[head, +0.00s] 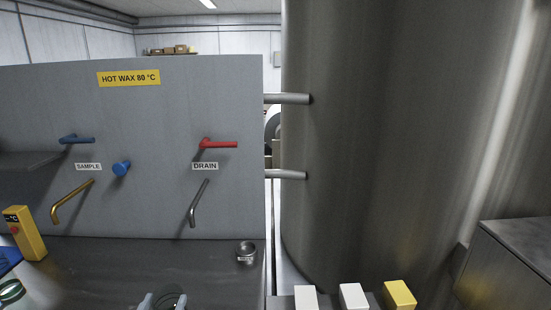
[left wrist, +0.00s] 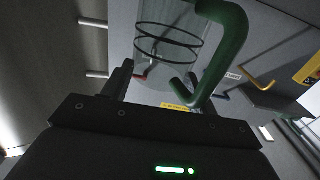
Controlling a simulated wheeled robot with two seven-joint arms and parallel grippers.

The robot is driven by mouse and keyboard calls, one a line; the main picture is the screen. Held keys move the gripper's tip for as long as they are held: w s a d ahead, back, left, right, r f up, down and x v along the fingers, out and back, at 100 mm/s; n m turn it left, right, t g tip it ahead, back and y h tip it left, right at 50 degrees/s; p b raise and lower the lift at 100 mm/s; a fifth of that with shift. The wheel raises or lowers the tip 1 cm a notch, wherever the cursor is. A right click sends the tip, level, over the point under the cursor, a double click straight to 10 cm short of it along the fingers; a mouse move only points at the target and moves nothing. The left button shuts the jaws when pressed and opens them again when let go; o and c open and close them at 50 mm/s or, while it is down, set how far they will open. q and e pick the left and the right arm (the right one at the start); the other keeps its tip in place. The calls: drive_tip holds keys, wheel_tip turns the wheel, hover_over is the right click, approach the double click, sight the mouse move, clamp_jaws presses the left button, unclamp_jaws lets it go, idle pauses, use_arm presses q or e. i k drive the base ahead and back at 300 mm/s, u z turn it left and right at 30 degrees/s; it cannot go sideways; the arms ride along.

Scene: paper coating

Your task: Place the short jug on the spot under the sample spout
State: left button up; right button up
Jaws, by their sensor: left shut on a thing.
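In the left wrist view a clear jug (left wrist: 150,62) with dark rings and a thick green handle (left wrist: 232,55) is close ahead. My left gripper (left wrist: 160,88) is shut on the jug, with the green handle running down between its fingers. The brass sample spout (head: 70,201) bends down over the dark counter (head: 130,260), under the SAMPLE label. The gripper is in front and to the right of it.
A steel drain spout (head: 198,203) hangs right of the sample spout. A yellow thermometer (head: 26,233) and a green-rimmed round thing (head: 12,291) are at the left. A small metal cup (head: 246,252) sits at the counter's right. A big tank (head: 385,140) fills the right.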

sight(73, 279)
drive_tip(key=z, duration=2.25)
drive_tip(key=k, duration=1.55)
drive_tip(key=u, duration=1.75)
drive_tip(key=i, duration=0.5)
drive_tip(key=z, duration=0.1)
